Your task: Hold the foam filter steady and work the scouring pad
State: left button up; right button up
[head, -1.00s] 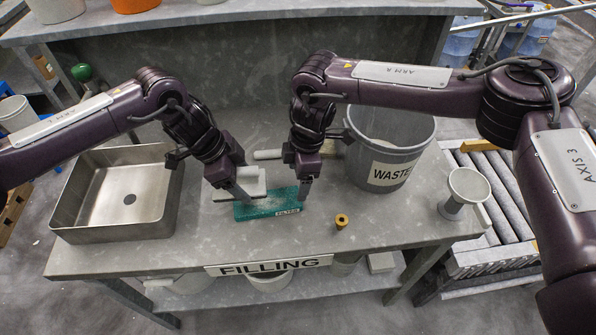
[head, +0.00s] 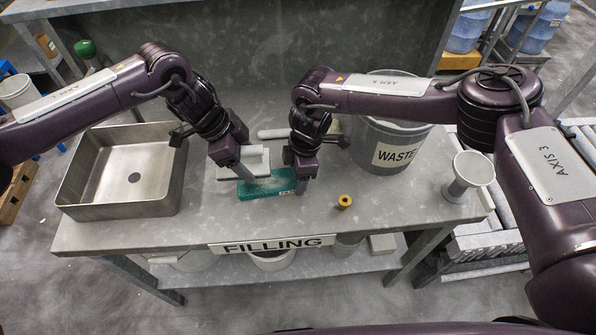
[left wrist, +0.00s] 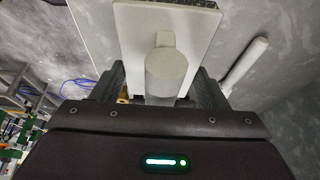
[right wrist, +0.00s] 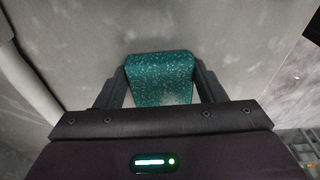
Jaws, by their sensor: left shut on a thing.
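The foam filter (head: 262,188) is a teal speckled block lying flat on the bench. Its speckled end shows in the right wrist view (right wrist: 161,75). My left gripper (head: 247,175) is shut on the scouring pad (head: 259,160), a pale slab with a stubby handle (left wrist: 166,72) and a dark speckled edge. The pad is just behind the filter in the head view; whether they touch is unclear. My right gripper (head: 302,188) is at the filter's right end, its fingers straddling the block. They look open around it; contact with its sides cannot be seen clearly.
A steel basin (head: 130,172) stands at the left and a grey WASTE bin (head: 396,150) at the back right. A white rod (head: 274,134) lies behind the pad. A small brass piece (head: 344,201) and a pale funnel-like stand (head: 467,177) are to the right.

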jog(key=c, duration=0.6)
jog(key=shift+o, duration=0.2)
dwell(0.6)
jog(key=o, duration=1.3)
jog(key=shift+c, duration=0.2)
jog(key=c, duration=1.3)
jog(key=shift+o, duration=0.2)
